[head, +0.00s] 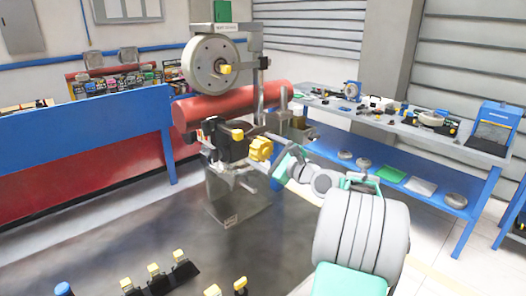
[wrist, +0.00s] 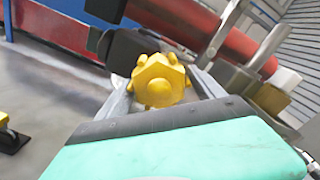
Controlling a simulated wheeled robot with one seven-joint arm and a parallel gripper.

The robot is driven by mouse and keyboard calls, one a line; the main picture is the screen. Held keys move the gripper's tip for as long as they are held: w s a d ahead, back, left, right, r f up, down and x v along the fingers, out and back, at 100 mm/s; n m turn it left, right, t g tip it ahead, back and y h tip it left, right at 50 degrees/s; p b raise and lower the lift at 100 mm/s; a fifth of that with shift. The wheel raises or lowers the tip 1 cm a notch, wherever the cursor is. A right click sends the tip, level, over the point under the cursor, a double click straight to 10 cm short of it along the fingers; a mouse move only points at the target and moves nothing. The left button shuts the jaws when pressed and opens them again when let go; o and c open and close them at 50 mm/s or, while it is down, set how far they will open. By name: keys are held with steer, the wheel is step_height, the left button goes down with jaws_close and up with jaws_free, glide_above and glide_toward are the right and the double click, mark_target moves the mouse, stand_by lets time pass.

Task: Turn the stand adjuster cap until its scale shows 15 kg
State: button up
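The yellow lobed adjuster cap (head: 260,149) sits on the stand's mechanism, below the red cylinder, in the head view. It is large and central in the wrist view (wrist: 160,80), its lobed face towards the camera. My gripper (head: 277,161) is just right of the cap in the head view. In the wrist view its grey fingers (wrist: 162,88) stand spread, one on each side of the cap. It looks open; I cannot tell whether either finger touches the cap. I cannot make out a scale or a kg reading.
The stand (head: 232,200) carries a black block with another yellow knob (head: 237,134) left of the cap. A red cylinder (head: 225,105) crosses above. A blue-framed workbench (head: 400,125) stands at the right. Several black, yellow-topped pieces (head: 155,278) lie on the dark surface in front.

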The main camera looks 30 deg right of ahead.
steer(key=c, duration=1.1)
steer(key=shift+o, duration=0.2)
